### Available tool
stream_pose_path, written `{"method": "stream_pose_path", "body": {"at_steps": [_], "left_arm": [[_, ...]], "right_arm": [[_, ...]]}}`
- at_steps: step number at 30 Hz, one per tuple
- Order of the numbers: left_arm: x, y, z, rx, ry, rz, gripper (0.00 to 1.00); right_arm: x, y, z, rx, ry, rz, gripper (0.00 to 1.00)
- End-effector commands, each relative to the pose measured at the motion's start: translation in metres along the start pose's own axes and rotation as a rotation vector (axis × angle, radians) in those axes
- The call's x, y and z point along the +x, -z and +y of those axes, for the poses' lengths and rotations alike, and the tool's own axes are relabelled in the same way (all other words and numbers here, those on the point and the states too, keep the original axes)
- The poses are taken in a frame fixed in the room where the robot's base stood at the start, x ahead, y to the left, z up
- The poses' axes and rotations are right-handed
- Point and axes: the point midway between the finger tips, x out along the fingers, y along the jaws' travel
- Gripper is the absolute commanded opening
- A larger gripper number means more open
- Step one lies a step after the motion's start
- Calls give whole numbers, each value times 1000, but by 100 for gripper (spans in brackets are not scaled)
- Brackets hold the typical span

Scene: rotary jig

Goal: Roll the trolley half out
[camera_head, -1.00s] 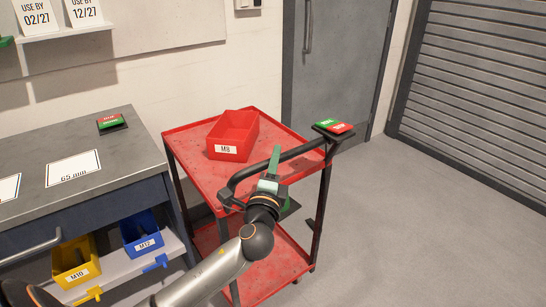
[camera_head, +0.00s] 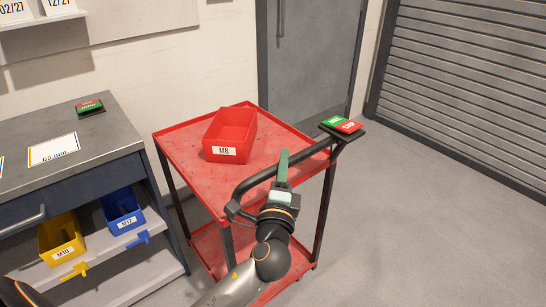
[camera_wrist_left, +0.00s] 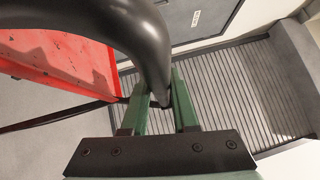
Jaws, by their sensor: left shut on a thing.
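The red two-shelf trolley (camera_head: 180,150) stands to the right of the workbench, upright on the floor. Its black bar handle (camera_head: 248,184) runs along the near right side of the top shelf. My left gripper (camera_head: 282,168) is shut on this handle, with its green fingers around the bar. In the left wrist view the dark handle (camera_wrist_left: 150,45) passes between the green fingers (camera_wrist_left: 160,105), and the red shelf (camera_wrist_left: 60,62) lies to the left. A red bin marked M8 (camera_head: 230,135) sits on the top shelf. My right gripper is not in view.
The workbench (camera_head: 105,135) is on the left, with a yellow M10 bin (camera_head: 62,245) and a blue M12 bin (camera_head: 124,212) below. A green and red button pad (camera_head: 341,125) sits by the handle. Grey floor (camera_head: 430,210) is clear at the right.

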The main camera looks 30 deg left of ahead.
Motion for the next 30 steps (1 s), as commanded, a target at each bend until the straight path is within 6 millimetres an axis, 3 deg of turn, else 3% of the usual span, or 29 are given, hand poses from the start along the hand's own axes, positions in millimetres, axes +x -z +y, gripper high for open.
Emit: {"method": "stream_pose_path", "body": {"at_steps": [7, 21, 22, 30], "left_arm": [[-15, 16, -3, 0, -4, 3, 0], [-18, 18, -4, 1, -3, 0, 0], [-18, 18, -4, 1, -3, -1, 30], [-18, 18, -4, 1, -1, -1, 57]], "right_arm": [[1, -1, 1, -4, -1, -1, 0], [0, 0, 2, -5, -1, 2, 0], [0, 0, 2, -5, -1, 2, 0], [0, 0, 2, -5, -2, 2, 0]]}}
